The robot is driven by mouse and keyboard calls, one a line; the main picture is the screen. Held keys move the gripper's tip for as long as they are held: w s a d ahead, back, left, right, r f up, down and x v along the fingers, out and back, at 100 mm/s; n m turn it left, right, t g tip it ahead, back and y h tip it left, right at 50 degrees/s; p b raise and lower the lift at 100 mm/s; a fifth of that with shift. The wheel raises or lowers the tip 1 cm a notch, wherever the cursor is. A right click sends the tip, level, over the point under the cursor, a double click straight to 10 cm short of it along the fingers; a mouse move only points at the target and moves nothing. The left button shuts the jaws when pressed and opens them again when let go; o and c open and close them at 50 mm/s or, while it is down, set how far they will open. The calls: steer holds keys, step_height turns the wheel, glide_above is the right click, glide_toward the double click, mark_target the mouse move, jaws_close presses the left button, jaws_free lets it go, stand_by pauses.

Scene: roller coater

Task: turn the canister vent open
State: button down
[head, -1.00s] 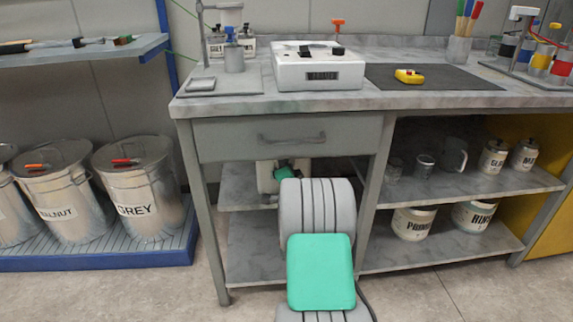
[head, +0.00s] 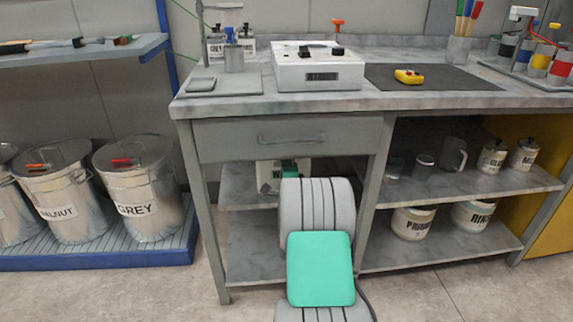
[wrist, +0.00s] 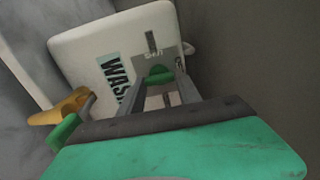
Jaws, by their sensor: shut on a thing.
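A white canister (head: 268,176) with a "WASH" label stands on the shelf under the drawer, partly hidden behind my arm. In the wrist view the canister (wrist: 85,50) looks tilted and fills the upper middle. A small green vent knob (wrist: 158,73) sits on its face, beside a dark slot mark and small lettering too blurred to read surely. My gripper (wrist: 165,82) has its two grey fingers on either side of the knob and is shut on it. In the head view the fingers are hidden behind my arm.
An orange-yellow spout (wrist: 62,108) with a green part (wrist: 63,131) stands beside the canister, left of my fingers. The drawer (head: 290,135) is close above, and a bench leg (head: 377,180) is to the right. A grey wall (wrist: 250,60) is near on the right in the wrist view.

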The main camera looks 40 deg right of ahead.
steer(key=shift+s+d+f, duration=0.1)
steer(key=shift+d, duration=0.05)
steer(key=c, duration=1.1)
jaws_free()
steer(key=shift+s, duration=0.1)
steer(key=shift+o, duration=1.3)
steer(key=shift+a, duration=0.2)
steer(key=p+v, duration=0.1)
steer(key=v, duration=0.2)
steer(key=p+v, duration=0.1)
steer(key=v, duration=0.3)
steer(key=shift+r, duration=0.2)
steer(key=shift+s+a+f, duration=0.1)
steer(key=shift+s+a, duration=0.1)
